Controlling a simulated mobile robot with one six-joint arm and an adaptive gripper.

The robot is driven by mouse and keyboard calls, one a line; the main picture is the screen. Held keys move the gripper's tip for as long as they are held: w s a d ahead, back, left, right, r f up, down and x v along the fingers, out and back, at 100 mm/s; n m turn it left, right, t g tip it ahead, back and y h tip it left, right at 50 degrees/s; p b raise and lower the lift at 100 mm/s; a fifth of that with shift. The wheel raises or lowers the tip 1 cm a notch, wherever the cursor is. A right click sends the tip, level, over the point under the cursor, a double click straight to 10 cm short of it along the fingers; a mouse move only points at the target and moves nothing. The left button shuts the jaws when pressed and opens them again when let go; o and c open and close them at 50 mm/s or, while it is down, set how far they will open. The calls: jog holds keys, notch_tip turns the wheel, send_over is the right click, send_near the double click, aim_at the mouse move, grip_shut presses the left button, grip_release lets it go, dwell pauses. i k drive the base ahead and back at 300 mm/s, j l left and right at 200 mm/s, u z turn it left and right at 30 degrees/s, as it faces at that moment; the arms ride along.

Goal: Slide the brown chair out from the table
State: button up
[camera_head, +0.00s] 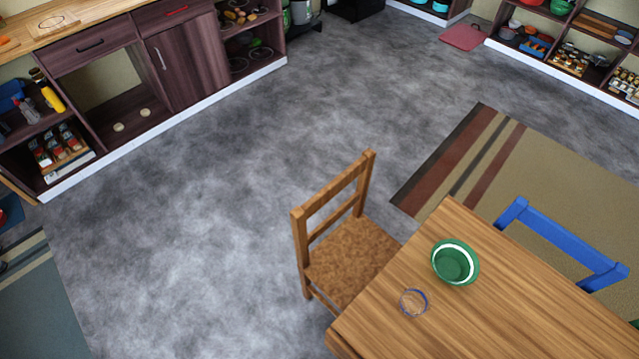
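The brown chair (350,262) stands upright at the left end of the wooden table (500,310). Its backrest faces away from the table, toward the upper left. The front part of its seat goes under or right up against the table edge; the table hides that part. The wooden table is at the lower right and runs out of the picture. My gripper is not in view.
A green bowl (455,262) and a small clear glass (413,303) stand on the table. A blue chair (560,243) is at its far side, near a striped rug (540,165). Dark cabinets (185,62) line the upper left. The grey floor (190,240) left of the brown chair is clear.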

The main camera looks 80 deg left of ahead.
aim_at(347, 260)
jog(key=k+j, duration=0.15)
jog(key=j, duration=0.35)
jog(key=k+j, duration=0.1)
jog(key=j, duration=0.4)
jog(key=k+j, duration=0.15)
jog(key=j, duration=0.35)
jog(key=k+j, duration=0.1)
jog(key=j, duration=0.4)
jog(key=k+j, duration=0.15)
jog(key=j, duration=0.35)
jog(key=k+j, duration=0.15)
jog(key=j, duration=0.35)
jog(key=k+j, duration=0.1)
jog(key=j, duration=0.4)
jog(key=k+j, duration=0.15)
jog(key=j, duration=0.35)
